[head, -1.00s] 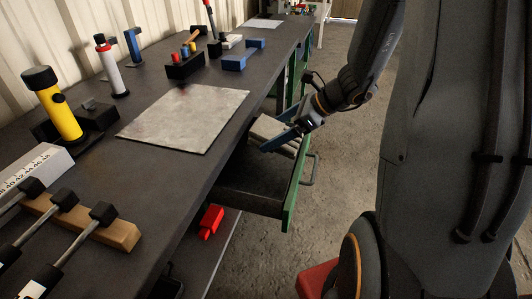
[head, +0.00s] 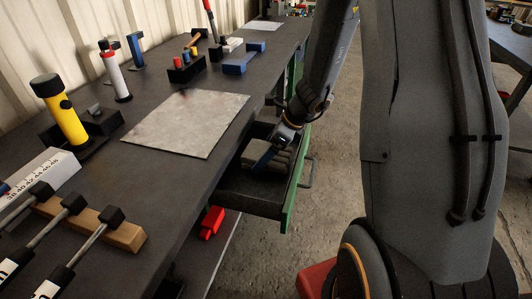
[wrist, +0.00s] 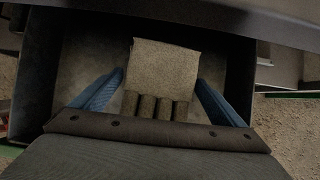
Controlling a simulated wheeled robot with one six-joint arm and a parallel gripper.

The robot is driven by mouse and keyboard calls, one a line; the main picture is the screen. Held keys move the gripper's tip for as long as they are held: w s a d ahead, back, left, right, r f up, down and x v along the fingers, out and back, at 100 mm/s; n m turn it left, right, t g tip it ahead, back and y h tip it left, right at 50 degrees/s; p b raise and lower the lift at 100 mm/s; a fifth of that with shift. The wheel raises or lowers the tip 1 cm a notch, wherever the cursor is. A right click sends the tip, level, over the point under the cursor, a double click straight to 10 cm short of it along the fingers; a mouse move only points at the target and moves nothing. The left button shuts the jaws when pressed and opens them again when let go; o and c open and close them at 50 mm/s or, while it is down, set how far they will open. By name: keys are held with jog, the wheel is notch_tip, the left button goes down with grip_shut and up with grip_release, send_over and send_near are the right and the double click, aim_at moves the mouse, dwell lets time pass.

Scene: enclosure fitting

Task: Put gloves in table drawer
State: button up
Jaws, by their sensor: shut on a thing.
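The gloves (head: 252,153), a beige-grey bundle with several rounded fingers, are inside the open table drawer (head: 292,203), toward its far end. In the wrist view the gloves (wrist: 165,62) lie between the two blue fingers of my gripper (wrist: 160,78). My gripper (head: 265,158) points down into the drawer in the head view and is shut on the gloves. The dark drawer floor shows around them. Whether the gloves rest on that floor is hard to tell. My arm hides part of the drawer's far end.
The dark workbench (head: 150,185) overhangs the drawer's left side. A grey metal sheet (head: 187,123) lies on it, with a yellow-and-black cylinder (head: 62,115) and a blue block (head: 243,60) nearby. A red object (head: 212,222) sits on a lower shelf. The near part of the drawer is empty.

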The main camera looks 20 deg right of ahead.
jog(key=shift+f, duration=0.8)
jog(key=o, duration=0.8)
jog(key=shift+f, duration=0.15)
jog(key=shift+c, duration=0.2)
